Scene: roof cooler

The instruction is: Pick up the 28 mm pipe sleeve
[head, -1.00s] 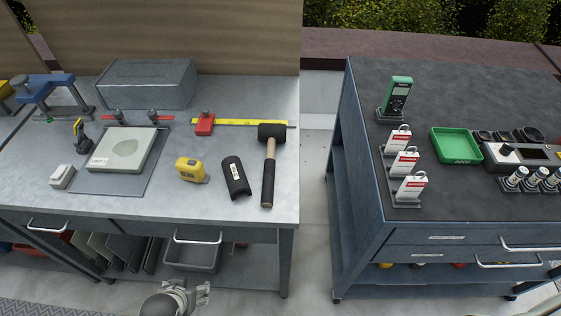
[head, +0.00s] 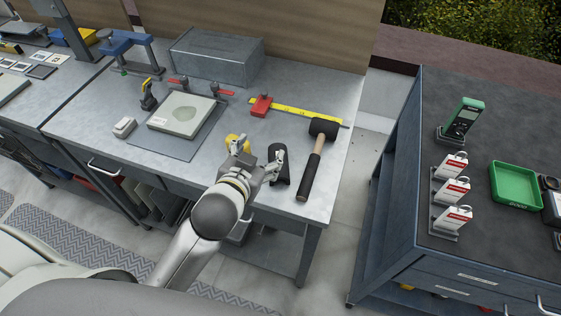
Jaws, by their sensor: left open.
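The pipe sleeve, a dark rounded piece (head: 281,155), lies near the front edge of the grey workbench (head: 330,185). Its label and part of its body are hidden behind my gripper. My left gripper (head: 260,157) is open, its fingers spread and pointing away from me. It is above the bench's front edge, with the right finger overlapping the sleeve in view and the left finger in front of the yellow tape measure (head: 233,139). I cannot tell whether it touches the sleeve. Nothing shows between the fingers. My right gripper is not in view.
A mallet (head: 312,172) lies just right of the sleeve. A yellow ruler with a red slider (head: 261,106) lies behind. A stone slab (head: 182,115) on a grey mat is to the left. A dark cart (head: 460,250) with a green tray (head: 516,186) stands right, across a gap.

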